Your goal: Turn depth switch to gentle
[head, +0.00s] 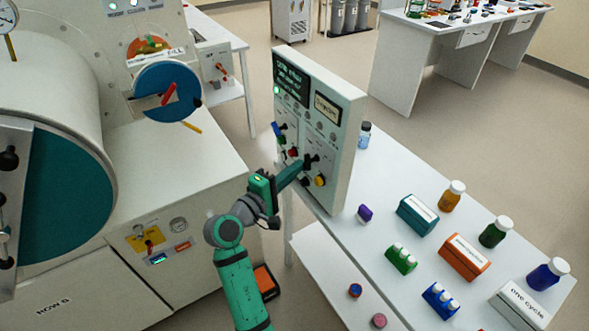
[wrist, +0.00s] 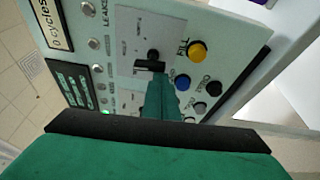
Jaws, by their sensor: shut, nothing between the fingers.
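The control panel (head: 345,125) stands upright on the white table. A black switch (wrist: 150,64) with a bar-shaped handle sits on a pale plate on its face; I take it to be the depth switch, but its markings are too small to read. It also shows in the head view (head: 311,160), just beyond my fingertips. My gripper (wrist: 160,82) is shut and empty, its green fingers pointing at the panel right by this switch. I cannot tell whether they touch it. The fingers hide part of the panel below the switch.
A yellow button (wrist: 197,51), a blue button (wrist: 182,82) and black knobs sit close to the switch. Bottles and boxes, including an orange box (head: 464,258), stand on the white table (head: 410,205) to the right.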

